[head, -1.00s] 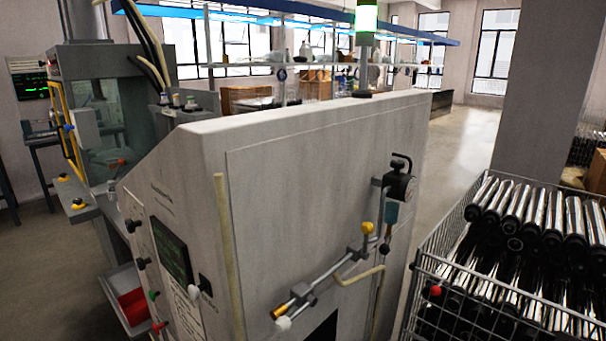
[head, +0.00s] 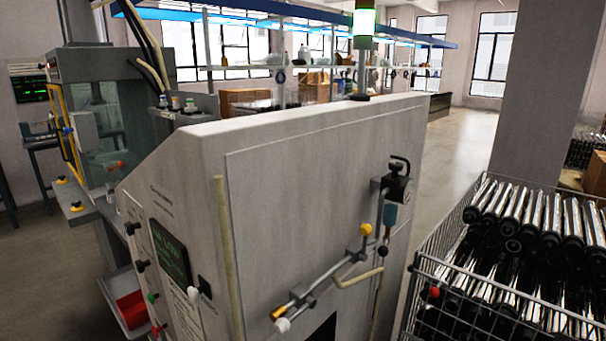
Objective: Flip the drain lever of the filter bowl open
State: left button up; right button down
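A small lever with a black knob (head: 383,251) shows just under the bowl. It looks like the drain lever, but its exact position is too small to tell. Neither of my grippers is in view.
A grey pipe with a yellow-knobbed valve (head: 366,230) and a white-knobbed valve (head: 282,325) runs along the panel (head: 300,200). A wire basket (head: 450,262) of metal tubes stands close on the right. A narrow floor gap separates basket and machine.

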aim_at(383, 251)
jog(key=u, duration=2.1)
jog(key=k, duration=1.2)
jog(key=z, duration=2.05)
jog(key=i, duration=0.5)
jog(key=u, duration=0.05)
